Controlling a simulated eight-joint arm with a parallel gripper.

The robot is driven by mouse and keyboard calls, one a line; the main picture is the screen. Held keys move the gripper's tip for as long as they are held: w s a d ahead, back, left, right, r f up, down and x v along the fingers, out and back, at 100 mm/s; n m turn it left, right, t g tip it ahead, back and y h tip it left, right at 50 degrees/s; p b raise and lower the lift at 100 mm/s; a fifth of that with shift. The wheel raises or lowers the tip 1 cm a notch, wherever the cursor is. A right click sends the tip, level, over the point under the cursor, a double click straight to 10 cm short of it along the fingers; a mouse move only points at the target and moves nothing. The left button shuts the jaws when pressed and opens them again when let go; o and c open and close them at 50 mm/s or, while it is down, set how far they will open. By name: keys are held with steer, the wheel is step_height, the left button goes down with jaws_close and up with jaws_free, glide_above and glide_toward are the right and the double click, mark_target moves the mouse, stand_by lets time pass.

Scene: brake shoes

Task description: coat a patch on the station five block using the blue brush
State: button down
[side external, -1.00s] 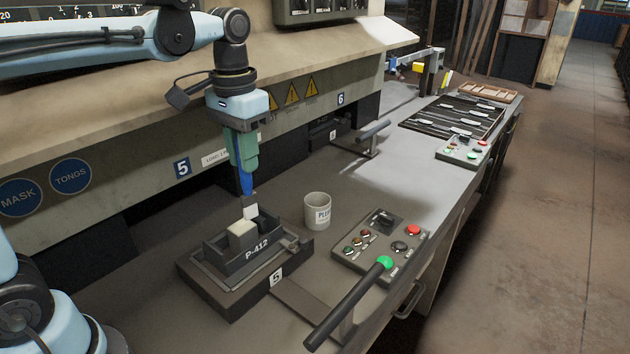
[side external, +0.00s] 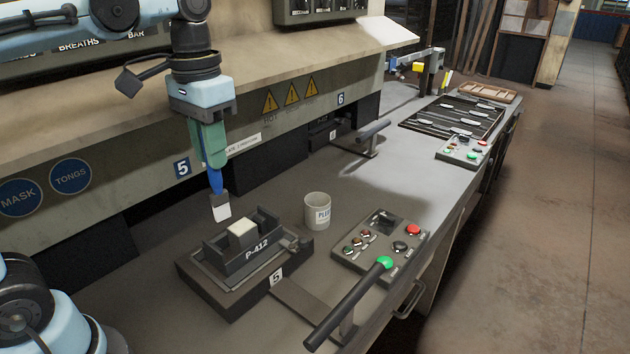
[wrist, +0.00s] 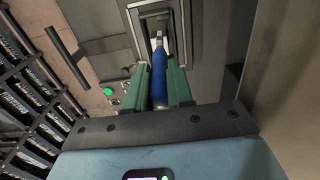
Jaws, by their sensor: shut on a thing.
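My gripper (side external: 209,150) is shut on the blue brush (side external: 215,181), which hangs with its white bristles down. The brush tip is in the air behind and left of the station five block (side external: 241,231), apart from it. The block is a pale piece seated in a dark holder marked P-412, on a base with a "5" tag. In the wrist view the blue handle (wrist: 158,80) lies between the green fingers (wrist: 160,92), its tip pointing toward the dark holder frame (wrist: 150,12). Whether the block's top carries any coating is too small to tell.
A white cup (side external: 317,211) stands right of the holder. A panel overhang (side external: 300,100) runs behind.

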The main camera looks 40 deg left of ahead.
steer(key=shift+r, duration=2.35)
steer(key=shift+w, duration=0.1)
